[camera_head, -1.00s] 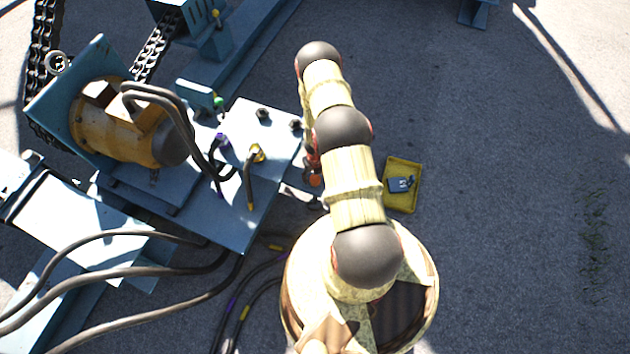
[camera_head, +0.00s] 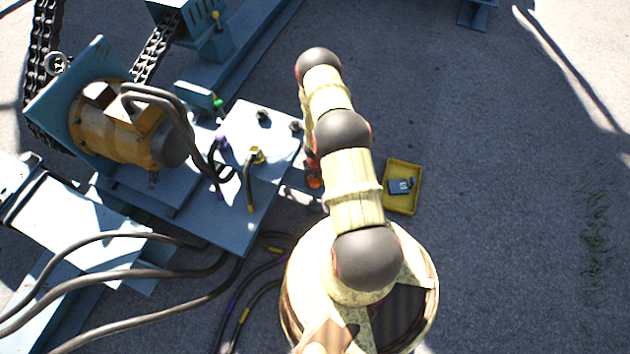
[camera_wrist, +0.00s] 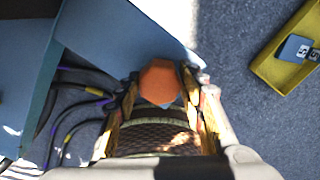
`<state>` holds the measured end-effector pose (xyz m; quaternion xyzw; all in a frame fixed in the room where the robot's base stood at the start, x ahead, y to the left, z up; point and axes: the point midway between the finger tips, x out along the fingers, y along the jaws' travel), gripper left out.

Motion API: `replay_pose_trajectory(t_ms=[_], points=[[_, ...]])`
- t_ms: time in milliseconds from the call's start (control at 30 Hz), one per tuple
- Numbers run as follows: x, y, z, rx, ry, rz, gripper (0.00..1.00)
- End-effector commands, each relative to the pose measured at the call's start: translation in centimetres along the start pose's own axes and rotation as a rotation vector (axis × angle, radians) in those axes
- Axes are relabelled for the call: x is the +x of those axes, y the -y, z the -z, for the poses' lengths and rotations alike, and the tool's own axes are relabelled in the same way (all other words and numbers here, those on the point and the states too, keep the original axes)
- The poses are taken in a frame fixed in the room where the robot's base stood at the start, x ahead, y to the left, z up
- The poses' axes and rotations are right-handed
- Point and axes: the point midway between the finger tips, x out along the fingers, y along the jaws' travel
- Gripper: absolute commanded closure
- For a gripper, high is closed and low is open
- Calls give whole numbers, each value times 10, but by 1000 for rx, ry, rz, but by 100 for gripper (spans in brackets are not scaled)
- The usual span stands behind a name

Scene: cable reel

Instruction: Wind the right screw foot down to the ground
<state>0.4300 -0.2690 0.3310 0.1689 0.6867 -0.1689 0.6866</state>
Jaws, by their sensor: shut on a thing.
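The right screw foot shows its orange, many-sided head (camera_wrist: 160,82) in the wrist view, at the edge of the blue frame plate. My gripper (camera_wrist: 163,92) is shut on this head, with one yellow finger on each side of it. In the head view my arm covers most of this spot, and a small orange-red part (camera_head: 314,177) shows beside the arm. The screw's lower end and the ground under it are hidden, so its height above the ground cannot be told.
The blue frame (camera_head: 262,200) carries a yellow motor (camera_head: 112,130), with black cables (camera_head: 130,270) running off at the lower left. A yellow tray (camera_head: 402,208) with a small blue tag (camera_head: 402,185) lies on the ground right of my arm. Open asphalt lies farther right.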

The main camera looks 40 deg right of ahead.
Motion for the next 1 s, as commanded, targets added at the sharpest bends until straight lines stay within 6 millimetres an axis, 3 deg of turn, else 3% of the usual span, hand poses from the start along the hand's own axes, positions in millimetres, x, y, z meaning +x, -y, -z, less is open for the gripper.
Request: replay_pose_trajectory(t_ms=[200, 567, 1000], points=[[0, 0, 0, 0, 0, 0, 86], [0, 0, 0, 63, 0, 0, 86], [0, 0, 0, 413, 0, 0, 86]])
